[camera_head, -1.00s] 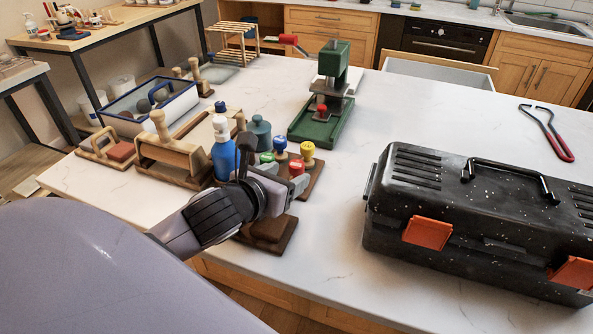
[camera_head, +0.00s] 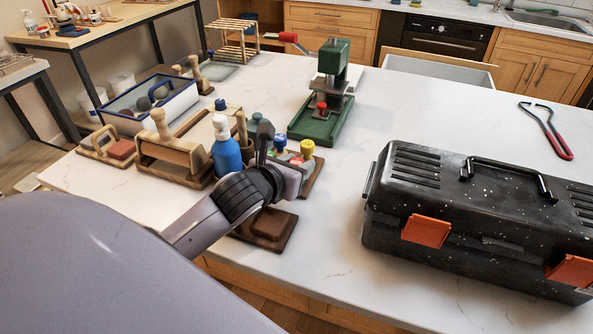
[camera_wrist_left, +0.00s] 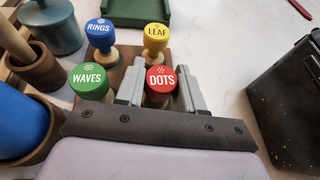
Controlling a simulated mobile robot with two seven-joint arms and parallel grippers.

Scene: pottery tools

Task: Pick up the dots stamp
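The dots stamp has a round red cap marked DOTS (camera_wrist_left: 161,80) and stands in a wooden holder (camera_wrist_left: 124,68). My left gripper (camera_wrist_left: 161,88) is open, with one finger on each side of the red cap, close to it. The handle below the cap is mostly hidden. The green WAVES stamp (camera_wrist_left: 89,81) is left of the left finger. The blue RINGS stamp (camera_wrist_left: 102,33) and yellow LEAF stamp (camera_wrist_left: 155,37) stand behind. In the head view my left gripper (camera_head: 288,172) largely covers the stamps; the yellow one (camera_head: 307,149) shows. My right gripper is not in view.
A blue bottle (camera_head: 226,156) and wooden tool racks stand left of the stamps. A green press (camera_head: 326,110) is behind them. A black toolbox (camera_head: 470,215) stands to the right. The white tabletop between the stamps and toolbox is clear.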

